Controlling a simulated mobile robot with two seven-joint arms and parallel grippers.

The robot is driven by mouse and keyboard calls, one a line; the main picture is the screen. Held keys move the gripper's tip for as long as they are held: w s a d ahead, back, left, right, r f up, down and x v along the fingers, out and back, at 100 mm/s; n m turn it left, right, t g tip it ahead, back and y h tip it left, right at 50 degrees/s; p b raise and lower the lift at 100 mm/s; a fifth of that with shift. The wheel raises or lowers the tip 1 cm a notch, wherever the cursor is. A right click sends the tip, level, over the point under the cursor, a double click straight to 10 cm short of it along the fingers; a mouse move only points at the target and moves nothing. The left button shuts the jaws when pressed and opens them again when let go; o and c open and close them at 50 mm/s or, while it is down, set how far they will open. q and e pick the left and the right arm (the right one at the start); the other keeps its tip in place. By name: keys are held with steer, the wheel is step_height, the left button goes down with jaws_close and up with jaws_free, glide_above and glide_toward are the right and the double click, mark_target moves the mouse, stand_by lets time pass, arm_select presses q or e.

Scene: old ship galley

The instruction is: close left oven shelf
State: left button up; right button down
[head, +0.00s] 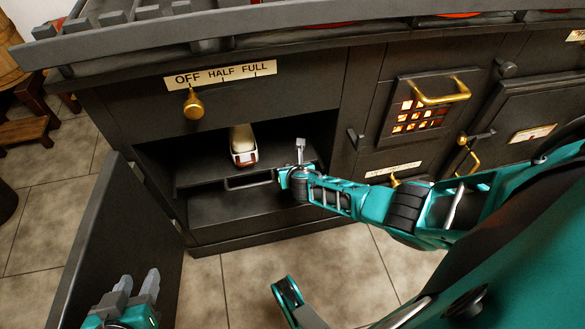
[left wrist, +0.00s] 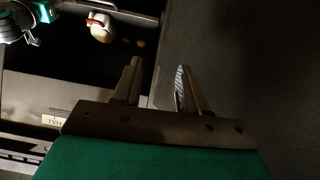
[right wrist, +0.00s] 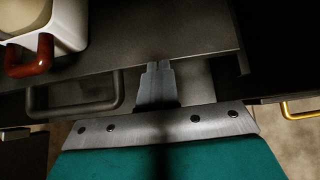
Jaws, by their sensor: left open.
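The left oven shelf (head: 205,172) is a dark flat sheet inside the open left oven compartment, with a dark bar handle (head: 248,182) at its front. The handle also shows in the right wrist view (right wrist: 75,108). My right gripper (head: 299,146) is at the shelf's front edge, right of the handle. Its fingers (right wrist: 157,68) are together with nothing seen between them; whether they touch the edge is unclear. My left gripper (head: 137,285) is open and empty, low at the left near the open oven door (head: 105,225).
A white pot (head: 243,146) with a red-brown handle stands on the shelf. A brass knob (head: 194,105) is above the compartment. A glowing firebox grate (head: 418,116) with a brass handle is at the right. Tiled floor (head: 225,290) lies open in front.

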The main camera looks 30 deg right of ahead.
steer(key=p+v, duration=0.9)
steer(key=v, duration=0.4)
